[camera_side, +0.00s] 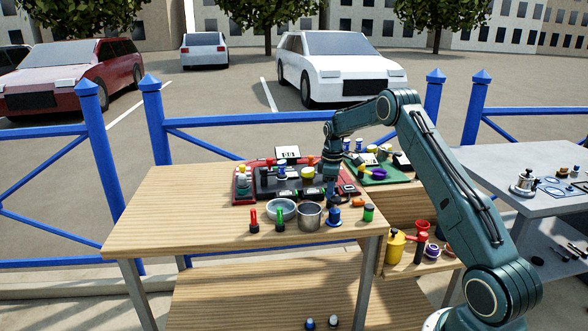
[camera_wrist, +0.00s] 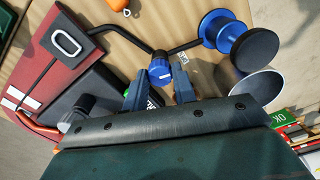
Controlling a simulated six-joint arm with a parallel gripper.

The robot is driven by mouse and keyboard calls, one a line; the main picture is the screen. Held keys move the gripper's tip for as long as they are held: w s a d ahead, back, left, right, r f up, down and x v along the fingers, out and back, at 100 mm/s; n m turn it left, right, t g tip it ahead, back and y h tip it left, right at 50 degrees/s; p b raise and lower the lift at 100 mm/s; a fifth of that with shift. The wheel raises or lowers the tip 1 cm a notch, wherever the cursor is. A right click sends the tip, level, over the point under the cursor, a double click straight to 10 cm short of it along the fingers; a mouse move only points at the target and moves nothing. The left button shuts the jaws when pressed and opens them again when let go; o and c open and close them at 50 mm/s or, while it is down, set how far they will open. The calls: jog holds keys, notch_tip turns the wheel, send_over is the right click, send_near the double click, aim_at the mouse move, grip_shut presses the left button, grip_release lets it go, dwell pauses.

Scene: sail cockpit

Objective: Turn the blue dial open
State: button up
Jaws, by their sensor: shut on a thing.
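The blue dial (camera_wrist: 160,72) has a blue ribbed body and a dark top, and shows between my two fingertips in the wrist view. A black bent rod or line runs past it on both sides. My gripper (camera_wrist: 158,86) has blue fingers, one on each side of the dial, and is shut on it. In the side view my gripper (camera_side: 331,193) points down at the right front corner of the red panel (camera_side: 243,183). The dial cannot be made out there, hidden by the gripper. Its exact turn angle cannot be told.
A blue spool-like piece (camera_wrist: 222,32) with a black disc stands close right of the gripper. A steel pot (camera_side: 309,216), a bowl (camera_side: 281,209) and red and green pieces stand along the table front (camera_side: 165,215). A green tray (camera_side: 378,172) lies behind right. The table's left is clear.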

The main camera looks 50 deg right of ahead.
jog(key=o, duration=1)
jog(key=shift+r, duration=0.15)
notch_tip(320, 180, up, 14)
jog(key=shift+f, duration=0.2)
jog(key=shift+a+r, duration=0.1)
